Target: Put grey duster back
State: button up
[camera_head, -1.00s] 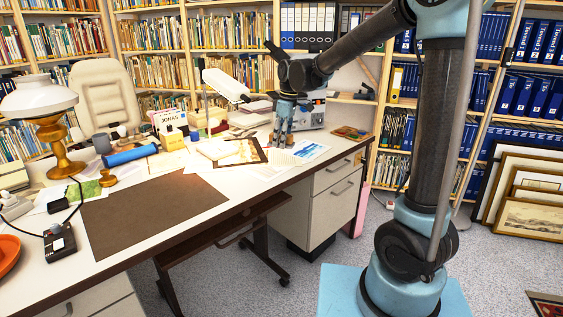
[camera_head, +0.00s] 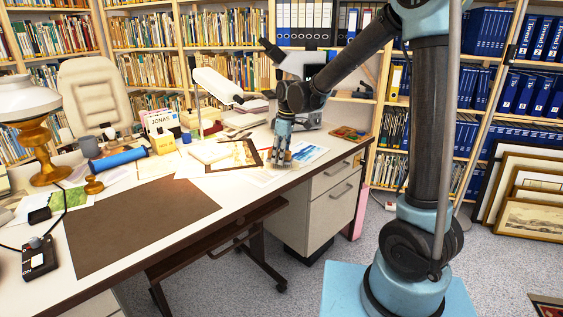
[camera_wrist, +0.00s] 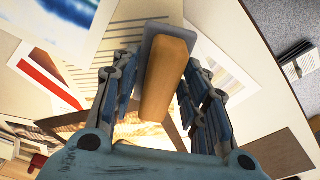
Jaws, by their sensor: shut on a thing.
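The grey duster is a tan wooden block (camera_wrist: 166,75) with a grey backing (camera_wrist: 153,45). In the wrist view it lies lengthwise between the two blue fingers of my gripper (camera_wrist: 160,100), which is shut on it. In the head view my gripper (camera_head: 280,157) points down at the right part of the desk, beside a dark-framed print (camera_head: 250,157). The duster is too small to make out there, and I cannot tell whether it touches the desk.
The white desk (camera_head: 230,217) bears a brown mat (camera_head: 140,220), a blue roll (camera_head: 118,159), a white desk lamp (camera_head: 215,85), a blue print (camera_head: 307,153) and a microscope (camera_head: 298,62) behind my gripper. Framed pictures (camera_head: 535,195) lean at the right. The mat is clear.

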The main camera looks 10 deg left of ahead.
jog(key=shift+f, duration=1.25)
jog(key=shift+f, duration=0.1)
jog(key=o, duration=1.1)
